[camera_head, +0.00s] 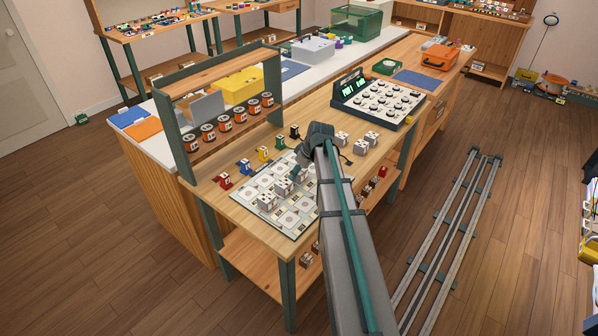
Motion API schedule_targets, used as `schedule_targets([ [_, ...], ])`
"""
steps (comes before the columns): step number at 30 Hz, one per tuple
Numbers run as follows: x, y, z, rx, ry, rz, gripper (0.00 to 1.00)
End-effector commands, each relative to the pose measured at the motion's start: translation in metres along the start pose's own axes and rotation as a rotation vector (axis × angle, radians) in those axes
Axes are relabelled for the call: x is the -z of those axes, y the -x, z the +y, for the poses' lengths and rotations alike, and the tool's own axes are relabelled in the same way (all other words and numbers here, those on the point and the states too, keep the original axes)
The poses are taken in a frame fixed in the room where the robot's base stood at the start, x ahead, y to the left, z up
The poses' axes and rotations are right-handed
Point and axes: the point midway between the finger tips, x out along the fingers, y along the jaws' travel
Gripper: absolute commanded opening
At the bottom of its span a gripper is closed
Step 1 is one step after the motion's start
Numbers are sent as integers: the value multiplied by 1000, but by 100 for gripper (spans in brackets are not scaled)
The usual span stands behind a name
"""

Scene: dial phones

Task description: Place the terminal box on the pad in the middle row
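A light board with rows of pale pads (291,219) lies on the wooden bench. Small grey-white boxes with dark dots stand on it, one near its left side (267,201) and one nearer the middle (283,187). More such boxes stand on the bench right of my arm, including one box (342,138) and another box (361,147). I cannot tell which one is the terminal box. My gripper (297,173) points down over the back right part of the board, close to the boxes. It is too small to tell whether it is open or holds anything.
Red, blue, yellow and black pieces (263,153) line the board's back edge. A green-framed shelf with orange spools (223,124) stands behind. A dark console with knobs (378,101) sits at the right. My arm hides the board's right side.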

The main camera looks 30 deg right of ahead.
Motion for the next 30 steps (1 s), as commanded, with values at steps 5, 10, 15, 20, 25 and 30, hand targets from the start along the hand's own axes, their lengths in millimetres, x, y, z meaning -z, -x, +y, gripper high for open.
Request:
schedule_targets([
  [5,0,0,0,0,0,0,76],
  [10,0,1,0,0,0,0,76],
  [15,2,7,0,-1,0,1,76],
  [20,1,24,0,-2,1,1,76],
  [25,1,54,0,-3,1,3,76],
  [30,1,85,0,-3,0,2,76],
])
